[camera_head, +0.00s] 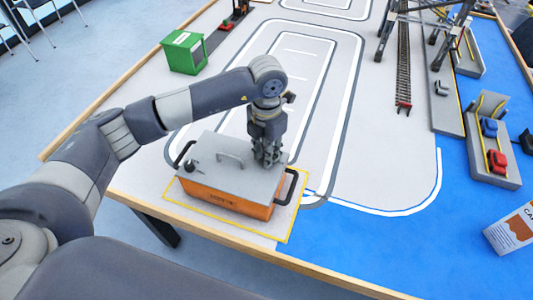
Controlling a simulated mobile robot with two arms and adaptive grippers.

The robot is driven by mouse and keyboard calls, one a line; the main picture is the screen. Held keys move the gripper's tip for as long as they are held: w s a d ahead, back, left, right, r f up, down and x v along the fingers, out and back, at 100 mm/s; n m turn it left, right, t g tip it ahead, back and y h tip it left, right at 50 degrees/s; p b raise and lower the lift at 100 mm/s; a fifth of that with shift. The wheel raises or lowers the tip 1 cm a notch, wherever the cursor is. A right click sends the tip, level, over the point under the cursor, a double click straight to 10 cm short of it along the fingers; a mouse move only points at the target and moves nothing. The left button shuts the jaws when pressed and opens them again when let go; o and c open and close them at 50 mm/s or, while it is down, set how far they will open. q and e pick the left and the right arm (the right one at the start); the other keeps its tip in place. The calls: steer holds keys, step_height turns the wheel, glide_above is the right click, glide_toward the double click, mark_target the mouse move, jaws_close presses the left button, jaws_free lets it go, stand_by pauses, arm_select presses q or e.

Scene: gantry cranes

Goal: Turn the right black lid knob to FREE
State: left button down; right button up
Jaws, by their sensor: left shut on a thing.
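An orange box (230,200) with a grey lid (215,167) stands inside a yellow outline near the table's front edge. The lid has a grey handle in the middle and a black knob (191,166) at its left end. My left gripper (268,163) points down onto the lid's right end and is shut there. The right black lid knob is hidden by the fingers, so I cannot see its setting. My right gripper is not in view.
Black side handles stick out at the box's left and right (291,187). A green container (184,51) stands at the back left. A carton (512,229) lies at the right on the blue area. Crane legs and a rail (403,70) stand at the back right. The grey table middle is clear.

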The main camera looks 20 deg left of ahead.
arm_select(q)
steer(key=shift+n, duration=0.8)
steer(key=shift+b, duration=0.3)
steer(key=c, duration=1.4)
jaws_free()
steer(key=shift+r, duration=0.1)
step_height(320, 180, up, 12)
steer(key=shift+s, duration=0.1)
